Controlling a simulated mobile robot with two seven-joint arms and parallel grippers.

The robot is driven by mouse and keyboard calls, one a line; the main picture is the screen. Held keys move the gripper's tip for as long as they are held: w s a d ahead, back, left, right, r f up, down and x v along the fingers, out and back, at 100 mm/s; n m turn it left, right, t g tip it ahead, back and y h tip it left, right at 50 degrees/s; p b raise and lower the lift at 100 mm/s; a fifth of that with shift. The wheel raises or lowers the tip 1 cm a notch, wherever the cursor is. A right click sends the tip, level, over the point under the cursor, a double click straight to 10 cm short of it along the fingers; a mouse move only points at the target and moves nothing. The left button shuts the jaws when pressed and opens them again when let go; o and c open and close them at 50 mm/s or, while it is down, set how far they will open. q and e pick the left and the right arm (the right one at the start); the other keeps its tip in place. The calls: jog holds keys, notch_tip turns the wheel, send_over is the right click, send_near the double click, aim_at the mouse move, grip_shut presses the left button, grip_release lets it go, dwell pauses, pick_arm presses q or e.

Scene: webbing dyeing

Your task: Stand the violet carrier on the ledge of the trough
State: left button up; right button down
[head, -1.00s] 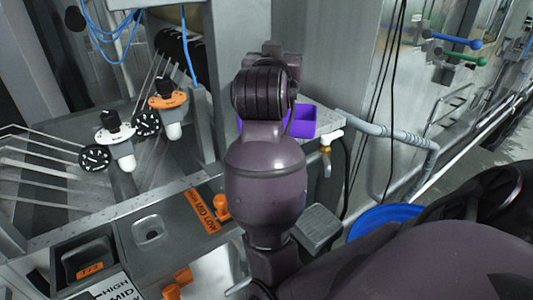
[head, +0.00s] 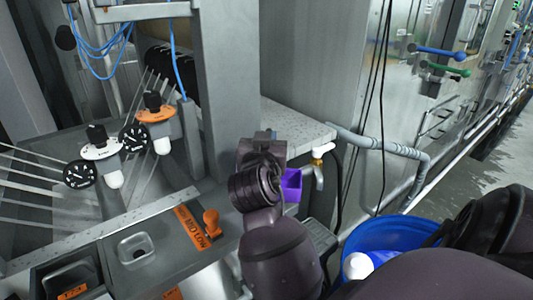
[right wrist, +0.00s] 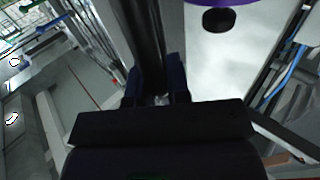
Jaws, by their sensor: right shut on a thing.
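The violet carrier (head: 291,184) shows only in part in the head view, just right of my right gripper (head: 262,142). That gripper and its wrist hide the rest of it. The right gripper is shut on it, in front of a pale speckled ledge (head: 300,125) right of the grey column. In the right wrist view the fingers (right wrist: 160,98) are close together around something dark, and a violet edge (right wrist: 210,3) shows at the top. The metal trough (head: 110,217) lies left, its near rim running diagonally. My left gripper is not in view.
White (head: 100,150) and orange (head: 154,112) fittings with black knobs stand over the trough. A brass tap (head: 318,160) and grey pipe (head: 385,145) are by the ledge's right end. A blue tub (head: 385,237) holding a white item is lower right. The ledge's visible top is clear.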

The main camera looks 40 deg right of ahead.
jog(key=shift+f, duration=1.5)
jog(key=shift+f, duration=0.15)
jog(key=c, duration=1.1)
grip_release()
jog(key=shift+s, duration=0.1)
